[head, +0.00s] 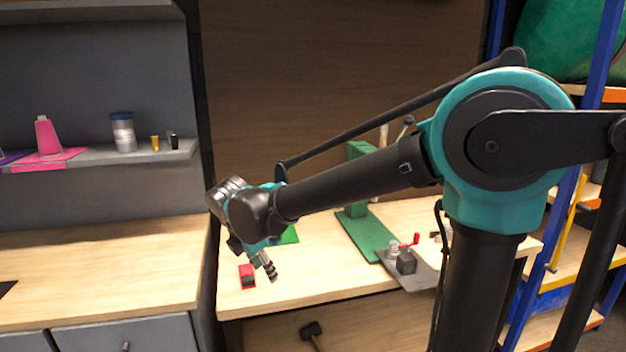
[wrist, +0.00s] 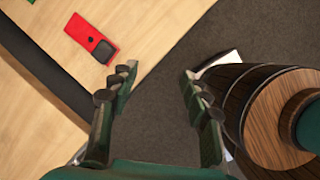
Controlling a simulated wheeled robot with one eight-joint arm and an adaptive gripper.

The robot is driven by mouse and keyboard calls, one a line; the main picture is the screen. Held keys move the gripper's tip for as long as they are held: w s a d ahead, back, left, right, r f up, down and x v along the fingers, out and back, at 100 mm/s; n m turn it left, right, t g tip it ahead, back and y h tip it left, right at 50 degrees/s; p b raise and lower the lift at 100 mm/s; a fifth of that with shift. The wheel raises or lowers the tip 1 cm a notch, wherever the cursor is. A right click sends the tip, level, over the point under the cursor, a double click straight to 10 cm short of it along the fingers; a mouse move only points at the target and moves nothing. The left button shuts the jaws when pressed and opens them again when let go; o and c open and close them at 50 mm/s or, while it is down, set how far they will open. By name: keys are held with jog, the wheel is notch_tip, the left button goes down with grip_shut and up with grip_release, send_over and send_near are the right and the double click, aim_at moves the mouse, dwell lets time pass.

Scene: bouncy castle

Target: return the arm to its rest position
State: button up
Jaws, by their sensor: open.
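My arm reaches from the right across the head view, with its forearm over the wooden workbench (head: 330,262). My gripper (head: 268,268) points down above the bench's front part. In the wrist view my gripper (wrist: 158,82) has its two fingers wide apart, with nothing between them but grey floor below. A red block with a dark part (head: 247,276) lies on the bench, just left of the gripper in the head view. It also shows at the upper left of the wrist view, apart from the fingers.
A green stand (head: 372,236) and a grey plate (head: 412,278) with small parts are on the bench. A shelf (head: 90,157) holds a pink item and jars at left. A round wooden-topped object (wrist: 275,118) is beside the right finger in the wrist view. A mallet (head: 311,331) is below the bench top.

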jog(key=d+f+m+y, duration=0.1)
jog(key=d+f+m, duration=0.2)
jog(key=d+m, duration=0.45)
jog(key=d+f+m, duration=0.3)
jog(key=d+m, duration=0.2)
jog(key=d, duration=0.6)
jog(key=s+d+f+m, duration=0.3)
jog(key=s+d+m, duration=0.1)
jog(key=d+m, duration=0.2)
jog(key=s+d+f+m+y, duration=0.1)
jog(key=s+d+f+m, duration=0.3)
jog(key=d+m, duration=0.3)
jog(key=shift+s+m+t, duration=0.15)
jog(key=shift+m+t, duration=0.15)
jog(key=shift+m, duration=0.15)
